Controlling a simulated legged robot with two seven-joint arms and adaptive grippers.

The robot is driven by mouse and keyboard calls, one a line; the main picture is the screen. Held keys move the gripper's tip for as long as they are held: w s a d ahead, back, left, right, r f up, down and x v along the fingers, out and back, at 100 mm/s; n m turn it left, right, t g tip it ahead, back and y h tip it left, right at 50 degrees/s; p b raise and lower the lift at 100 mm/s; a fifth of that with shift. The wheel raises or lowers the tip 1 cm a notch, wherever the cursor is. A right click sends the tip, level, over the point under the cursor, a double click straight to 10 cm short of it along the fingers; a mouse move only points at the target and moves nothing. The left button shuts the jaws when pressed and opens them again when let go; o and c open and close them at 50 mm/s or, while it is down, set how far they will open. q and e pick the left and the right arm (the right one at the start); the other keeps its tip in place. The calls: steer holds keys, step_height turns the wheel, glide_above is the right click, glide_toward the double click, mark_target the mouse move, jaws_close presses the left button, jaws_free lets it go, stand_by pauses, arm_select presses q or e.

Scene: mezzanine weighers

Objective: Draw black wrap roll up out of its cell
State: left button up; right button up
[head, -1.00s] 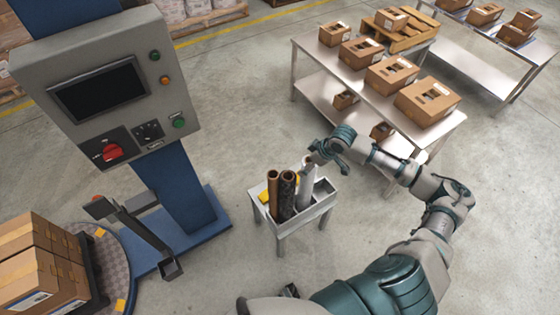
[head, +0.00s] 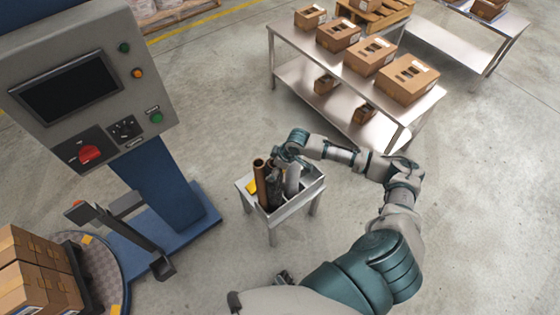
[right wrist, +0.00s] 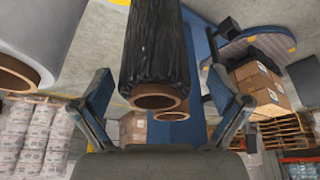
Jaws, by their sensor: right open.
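The black wrap roll (head: 273,187) stands in a cell of the small grey rack (head: 297,207), partly hidden by my right gripper (head: 283,163) in the head view. In the right wrist view the black roll (right wrist: 157,45) shows its brown core end toward the camera. My right gripper (right wrist: 160,95) is open there, with one finger on each side of the roll's end and a gap visible on both sides. A brown roll (head: 260,175) stands left of the black one, and a pale roll (head: 293,179) stands right of it. My left gripper is not clearly seen.
A control cabinet (head: 85,85) on a blue column stands left of the rack. A turntable (head: 95,255) with stacked boxes (head: 35,272) is at lower left. A steel table (head: 300,48) with cartons stands behind.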

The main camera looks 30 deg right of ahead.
steer(key=f, duration=0.2)
steer(key=shift+w+d+f, duration=0.3)
steer(key=shift+w+f, duration=0.1)
steer(key=shift+a+r, duration=0.15)
steer(key=shift+a, duration=0.25)
steer(key=c, duration=1.8)
steer(key=shift+d, duration=0.1)
jaws_close()
arm_select(q)
steer(key=shift+w+d+r, duration=0.3)
steer(key=shift+w+r, duration=0.05)
steer(key=shift+w, duration=0.15)
arm_select(e)
steer(key=shift+d+r, duration=0.1)
